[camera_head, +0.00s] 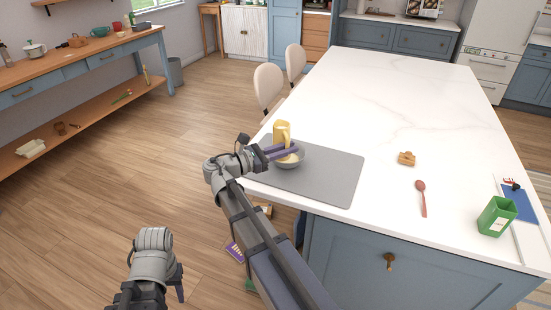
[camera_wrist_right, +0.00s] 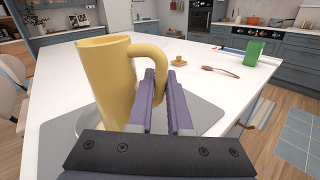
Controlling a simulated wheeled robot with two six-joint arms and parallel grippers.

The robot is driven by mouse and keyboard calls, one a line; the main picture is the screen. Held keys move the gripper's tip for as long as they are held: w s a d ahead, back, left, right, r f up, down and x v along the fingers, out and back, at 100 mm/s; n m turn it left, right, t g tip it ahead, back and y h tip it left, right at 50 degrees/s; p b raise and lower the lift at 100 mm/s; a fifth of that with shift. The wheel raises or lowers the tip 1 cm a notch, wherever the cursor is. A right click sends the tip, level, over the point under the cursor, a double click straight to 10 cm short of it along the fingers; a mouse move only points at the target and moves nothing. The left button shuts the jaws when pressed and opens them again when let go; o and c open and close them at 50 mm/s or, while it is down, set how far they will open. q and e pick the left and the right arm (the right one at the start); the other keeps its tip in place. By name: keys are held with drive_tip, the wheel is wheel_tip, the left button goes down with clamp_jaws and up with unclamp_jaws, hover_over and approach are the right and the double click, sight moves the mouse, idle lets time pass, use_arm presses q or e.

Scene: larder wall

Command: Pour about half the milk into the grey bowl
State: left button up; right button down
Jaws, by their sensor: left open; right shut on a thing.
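A yellow jug (camera_head: 282,132) with a loop handle is held near upright over the grey bowl (camera_head: 291,160), at the island's near left end. My right gripper (camera_head: 286,152) is shut on the jug's handle; in the right wrist view the jug (camera_wrist_right: 105,85) stands left of the purple fingers, with the handle reaching between them. The bowl is partly hidden behind the jug and fingers. I cannot see any milk, in the jug or in the bowl. My left gripper (camera_head: 177,286) is open and empty, low over the floor, away from the island.
The bowl stands on a grey mat (camera_head: 330,180) on the white island top (camera_head: 400,100). A small wooden object (camera_head: 407,158), a reddish spoon (camera_head: 422,198) and a green container (camera_head: 497,216) lie to the right. Chairs (camera_head: 270,88) stand along the left side. The island's far part is clear.

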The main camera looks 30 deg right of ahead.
drive_tip(key=w+d+t, duration=0.1)
drive_tip(key=w, duration=0.1)
drive_tip(key=w+d+f+n+b, duration=0.1)
drive_tip(key=w, duration=0.1)
drive_tip(key=w+d+t, duration=0.1)
drive_tip(key=w, duration=0.1)
drive_tip(key=shift+d+f+t+b, duration=0.25)
drive_tip(key=shift+f+t+b, duration=0.05)
drive_tip(key=shift+f+b, duration=0.1)
drive_tip(key=shift+w+d+n, duration=0.3)
drive_tip(key=shift+w, duration=0.1)
